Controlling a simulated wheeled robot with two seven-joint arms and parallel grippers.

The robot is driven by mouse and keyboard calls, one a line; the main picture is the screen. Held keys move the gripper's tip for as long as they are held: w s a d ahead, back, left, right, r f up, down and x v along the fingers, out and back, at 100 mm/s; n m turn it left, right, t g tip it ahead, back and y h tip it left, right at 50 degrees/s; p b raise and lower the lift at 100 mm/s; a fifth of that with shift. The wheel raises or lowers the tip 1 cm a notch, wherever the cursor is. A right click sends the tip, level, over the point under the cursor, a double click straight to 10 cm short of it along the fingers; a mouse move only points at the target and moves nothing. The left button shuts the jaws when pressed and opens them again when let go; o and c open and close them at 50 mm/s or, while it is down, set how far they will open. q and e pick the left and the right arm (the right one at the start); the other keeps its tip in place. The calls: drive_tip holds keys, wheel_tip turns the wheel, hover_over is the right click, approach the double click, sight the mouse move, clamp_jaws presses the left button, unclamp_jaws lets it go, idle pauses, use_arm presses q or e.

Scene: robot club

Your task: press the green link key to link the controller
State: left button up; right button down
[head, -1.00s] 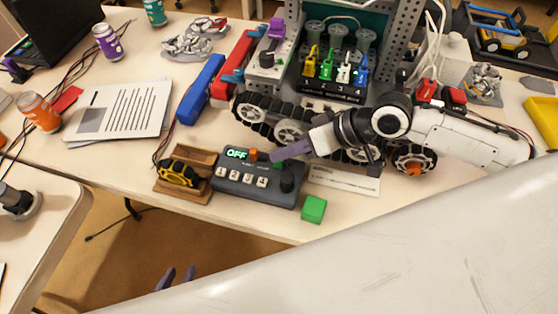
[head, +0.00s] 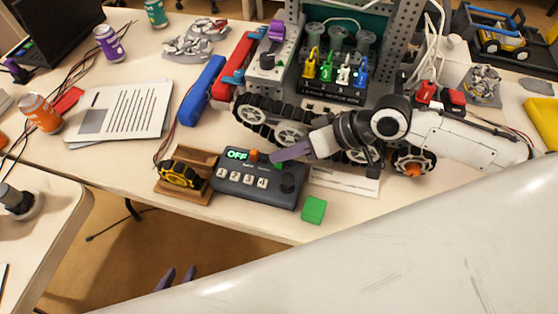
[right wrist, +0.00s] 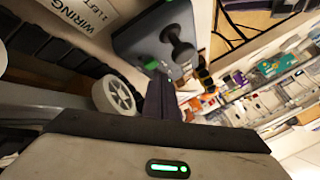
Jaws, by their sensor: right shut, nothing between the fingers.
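The dark controller box (head: 258,187) lies on the near table, its display (head: 237,154) reading OFF in green. The green link key (head: 279,165) is at its upper right edge, partly hidden by my right gripper; the key also shows in the right wrist view (right wrist: 151,63). My right gripper (head: 274,157) is shut and empty, its fingertips close to the key. In the right wrist view its fingers (right wrist: 161,98) point towards the key; I cannot tell whether they touch it. My left gripper (head: 177,277) is open and empty, low in the head view below the table edge.
An orange button (head: 253,155), white number keys and a black knob (head: 288,183) are close to the green key. The tracked robot (head: 285,131) stands just behind.

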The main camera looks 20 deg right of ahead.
drive_tip(key=shift+s+f+g, duration=0.3)
drive_tip(key=shift+s+f, duration=0.25)
drive_tip(key=shift+f, duration=0.3)
drive_tip(key=shift+w+d+r+p, duration=0.1)
drive_tip(key=shift+w+r+p, duration=0.05)
drive_tip(key=shift+r+p, duration=0.8)
drive_tip(key=shift+w+d+r+p, duration=0.1)
drive_tip(key=shift+w+r+p, duration=0.05)
drive_tip(key=shift+r+p, duration=0.65)
drive_tip(key=shift+r, duration=1)
drive_tip(key=shift+w, duration=0.1)
